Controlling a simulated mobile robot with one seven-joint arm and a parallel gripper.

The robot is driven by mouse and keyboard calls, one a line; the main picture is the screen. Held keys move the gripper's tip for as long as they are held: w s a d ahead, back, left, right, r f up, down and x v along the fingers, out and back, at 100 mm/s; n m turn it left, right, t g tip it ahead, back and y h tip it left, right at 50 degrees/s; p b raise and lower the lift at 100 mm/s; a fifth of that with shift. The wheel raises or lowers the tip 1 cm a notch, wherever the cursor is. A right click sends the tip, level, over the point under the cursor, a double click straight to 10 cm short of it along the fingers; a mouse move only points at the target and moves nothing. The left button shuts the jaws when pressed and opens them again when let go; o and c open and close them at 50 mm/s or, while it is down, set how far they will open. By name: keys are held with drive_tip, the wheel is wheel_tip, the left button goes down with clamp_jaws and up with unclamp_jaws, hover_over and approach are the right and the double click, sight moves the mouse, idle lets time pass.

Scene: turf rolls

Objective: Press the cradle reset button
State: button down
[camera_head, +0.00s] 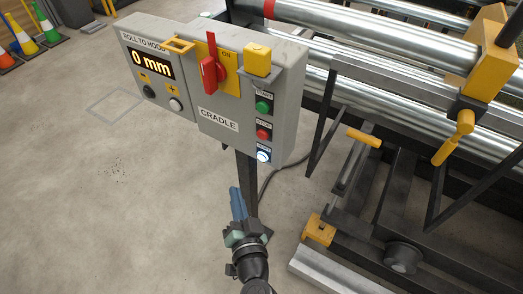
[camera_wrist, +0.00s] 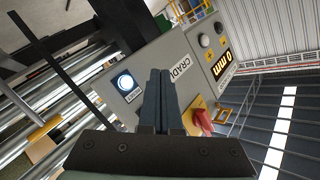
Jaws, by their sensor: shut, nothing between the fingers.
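The grey cradle control box (camera_head: 290,91) stands on a dark post in the head view. Its reset button (camera_head: 263,156), white-blue and lit, is the lowest of three on the right side, below a green button (camera_head: 263,107) and a red one (camera_head: 263,134). In the wrist view the lit button (camera_wrist: 126,82) is left of my fingers, on the box face near the CRADLE label (camera_wrist: 181,68). My gripper (camera_head: 239,204) is shut and empty, below the box and apart from the button in the head view. The fingers (camera_wrist: 161,80) hide part of the box in the wrist view.
A red rotary handle (camera_head: 212,71) and a yellow block (camera_head: 258,60) stick out from the box. Metal rollers (camera_head: 380,85) and a frame with yellow handles (camera_head: 364,138) stand to the right. Open concrete floor (camera_head: 100,200) lies to the left; traffic cones (camera_head: 25,40) stand far left.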

sight(257, 156)
drive_tip(key=w+d, duration=0.5)
drive_tip(key=w, duration=0.2)
drive_tip(key=shift+b, duration=0.3)
drive_tip(key=shift+w+d, duration=0.1)
idle(2.1)
drive_tip(key=shift+w+d+b, duration=0.2)
drive_tip(key=shift+w+b, duration=0.1)
drive_tip(key=shift+w+d+b, duration=0.3)
drive_tip(key=shift+w, duration=0.05)
idle(0.6)
idle(0.4)
drive_tip(key=shift+s+a, duration=0.55)
drive_tip(key=shift+s, duration=0.15)
